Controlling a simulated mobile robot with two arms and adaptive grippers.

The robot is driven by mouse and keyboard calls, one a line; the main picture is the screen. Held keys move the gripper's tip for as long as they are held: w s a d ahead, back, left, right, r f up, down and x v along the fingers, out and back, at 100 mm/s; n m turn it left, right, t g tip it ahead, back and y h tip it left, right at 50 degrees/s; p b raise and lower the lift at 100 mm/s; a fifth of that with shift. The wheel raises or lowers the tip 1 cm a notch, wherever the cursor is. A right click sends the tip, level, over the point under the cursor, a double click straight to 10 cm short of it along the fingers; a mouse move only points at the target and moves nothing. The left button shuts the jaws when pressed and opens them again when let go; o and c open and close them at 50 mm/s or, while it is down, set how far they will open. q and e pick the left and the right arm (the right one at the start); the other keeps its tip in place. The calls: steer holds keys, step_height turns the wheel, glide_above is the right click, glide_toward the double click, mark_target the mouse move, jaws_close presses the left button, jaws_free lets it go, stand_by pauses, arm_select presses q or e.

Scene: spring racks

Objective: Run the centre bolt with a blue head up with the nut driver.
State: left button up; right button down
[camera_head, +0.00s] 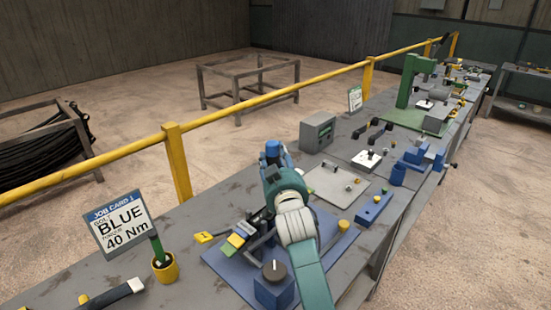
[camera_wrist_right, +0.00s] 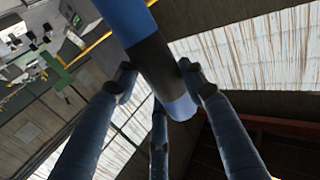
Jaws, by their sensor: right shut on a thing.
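My right gripper (camera_head: 276,158) is raised over the blue mat (camera_head: 222,262) on the bench. It is shut on a blue cylinder (camera_head: 272,149), which looks like the nut driver. In the right wrist view, the fingers of my right gripper (camera_wrist_right: 158,88) close around this blue cylinder with a black band (camera_wrist_right: 152,58). Part of a fixture with green, yellow and white tags (camera_head: 240,236) shows on the mat beside my wrist. I cannot make out the centre bolt with a blue head; my gripper and arm cover that area. My left gripper is not in view.
A job card (camera_head: 118,224) reads BLUE, 40 Nm. A yellow cup (camera_head: 165,269) holds a green-handled tool. A blue box with a black knob (camera_head: 273,271) stands near my forearm. A grey box (camera_head: 317,132) and grey plate (camera_head: 335,187) lie beyond. A yellow rail (camera_head: 240,111) runs behind the bench.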

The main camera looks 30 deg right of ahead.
mark_target(276, 147)
steer(key=shift+s+f+b, duration=0.1)
steer(key=shift+f+b, duration=0.7)
steer(key=shift+f, duration=0.75)
stand_by(2.4)
steer(key=shift+r+p, duration=1.05)
steer(key=shift+r, duration=0.05)
steer(key=shift+r+p, duration=2.3)
steer(key=shift+r, duration=0.5)
steer(key=shift+f, duration=0.15)
